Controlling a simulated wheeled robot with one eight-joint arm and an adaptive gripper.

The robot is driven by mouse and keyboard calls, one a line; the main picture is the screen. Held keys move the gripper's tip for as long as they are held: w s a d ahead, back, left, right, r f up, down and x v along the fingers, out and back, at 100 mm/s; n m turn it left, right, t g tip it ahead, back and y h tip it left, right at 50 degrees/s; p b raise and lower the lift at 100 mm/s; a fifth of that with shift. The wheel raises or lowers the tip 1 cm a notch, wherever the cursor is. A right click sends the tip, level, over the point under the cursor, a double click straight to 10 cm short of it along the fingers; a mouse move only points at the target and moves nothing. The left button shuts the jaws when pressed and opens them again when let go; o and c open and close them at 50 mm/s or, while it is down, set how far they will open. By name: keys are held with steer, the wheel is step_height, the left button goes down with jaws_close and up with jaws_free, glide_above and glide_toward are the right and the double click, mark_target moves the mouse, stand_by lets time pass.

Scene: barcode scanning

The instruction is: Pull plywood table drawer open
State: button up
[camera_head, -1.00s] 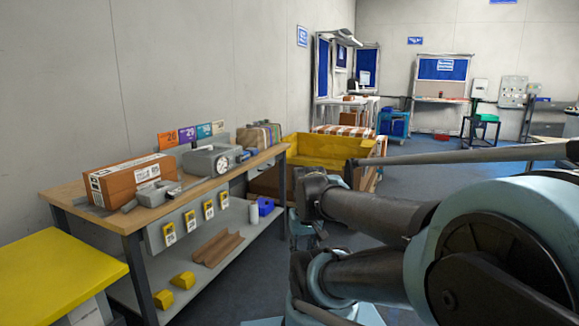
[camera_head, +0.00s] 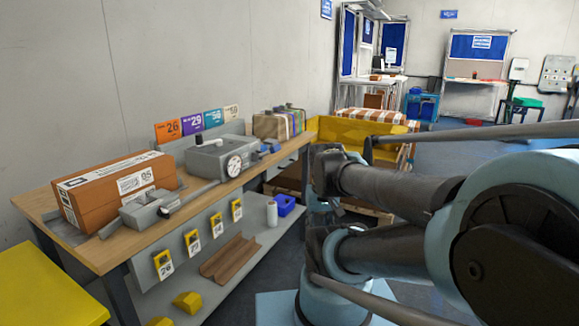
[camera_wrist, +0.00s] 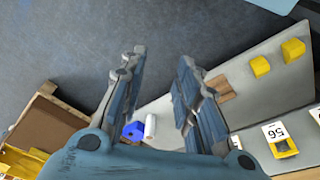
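The plywood-topped table (camera_head: 115,248) runs along the left wall in the head view. At its far right end, under the top, a grey drawer front (camera_head: 284,165) with a small dark handle shows and looks closed. My arm stands to the right of the table in the head view, and my gripper is not clearly visible there. In the wrist view my gripper (camera_wrist: 160,62) has its two fingers apart with nothing between them. Floor and part of the table's lower shelf (camera_wrist: 258,97) show beyond the fingers. The drawer is not identifiable in the wrist view.
A brown box (camera_head: 95,195) and a grey device with a dial (camera_head: 215,155) stand on the tabletop. Yellow number tags hang along the table's front. A blue bin (camera_head: 284,204) and white roll (camera_head: 271,214) sit on the lower shelf. A yellow crate (camera_head: 350,130) stands beyond the table.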

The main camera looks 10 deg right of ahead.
steer(key=shift+w+a, duration=0.1)
steer(key=w+a+r+m+t+y, duration=0.15)
steer(key=w+r+y, duration=0.25)
steer(key=w, duration=0.9)
steer(key=w+a+r+m+y, duration=0.1)
steer(key=w+r+m+y, duration=0.25)
steer(key=w, duration=0.95)
steer(key=w+d+f+m+t+y, duration=0.1)
steer(key=w+d+f+t+y, duration=0.2)
steer(key=w+d, duration=0.55)
steer(key=w+d+f+m+t+y, duration=0.1)
steer(key=w+d+f+t+y, duration=0.15)
steer(key=w+d, duration=0.65)
steer(key=x, duration=1.8)
steer(key=shift+w+f, duration=0.45)
steer(key=shift+f, duration=0.05)
steer(key=shift+c, duration=0.6)
jaws_close()
